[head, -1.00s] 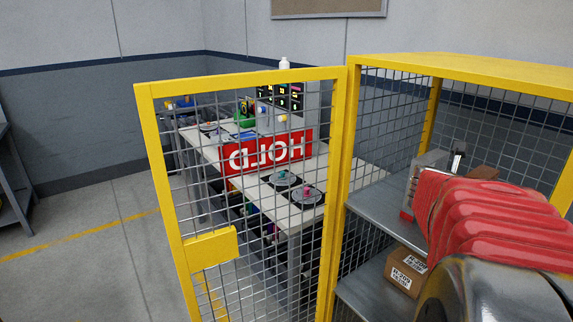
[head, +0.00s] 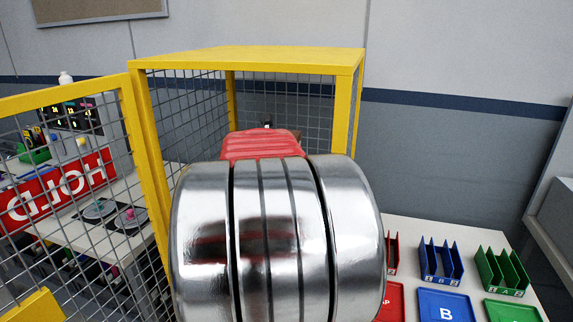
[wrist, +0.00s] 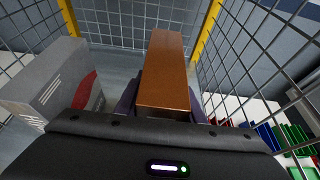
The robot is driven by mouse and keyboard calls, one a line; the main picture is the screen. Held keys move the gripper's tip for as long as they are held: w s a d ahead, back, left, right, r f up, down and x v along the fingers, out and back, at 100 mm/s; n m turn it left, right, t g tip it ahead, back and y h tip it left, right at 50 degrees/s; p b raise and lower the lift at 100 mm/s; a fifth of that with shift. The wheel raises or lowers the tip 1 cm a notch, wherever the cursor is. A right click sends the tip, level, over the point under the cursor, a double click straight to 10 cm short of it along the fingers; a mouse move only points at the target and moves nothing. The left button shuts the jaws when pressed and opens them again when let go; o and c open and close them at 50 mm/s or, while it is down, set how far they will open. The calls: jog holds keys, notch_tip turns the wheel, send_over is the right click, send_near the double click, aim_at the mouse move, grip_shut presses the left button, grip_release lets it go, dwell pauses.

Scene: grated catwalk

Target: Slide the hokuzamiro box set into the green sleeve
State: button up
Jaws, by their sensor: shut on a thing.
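A plain orange-brown box (wrist: 165,70), which I take for the hokuzamiro box set though no name is readable, is between the dark fingers of my gripper (wrist: 160,103) in the wrist view. My gripper is shut on it, inside the yellow mesh cage. In the head view my arm hides the gripper and nearly all of the box. The green sleeve (head: 502,270) is an upright slotted holder at the far right of a white table. It stands well to the right of my gripper; its slots look empty.
A grey box with a red mark (wrist: 60,85) stands left of my gripper. Yellow cage posts (head: 360,105) and mesh are close on both sides. A blue holder (head: 441,262) stands beside the green one, with a blue tray (head: 447,306) in front. The open cage door (head: 70,185) is left.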

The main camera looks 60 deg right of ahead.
jog(key=f, duration=0.3)
jog(key=shift+w+d, duration=0.15)
jog(key=shift+d, duration=0.25)
jog(key=shift+f, duration=0.3)
jog(key=o, duration=1.4)
jog(key=shift+c, duration=0.2)
jog(key=v, duration=1.4)
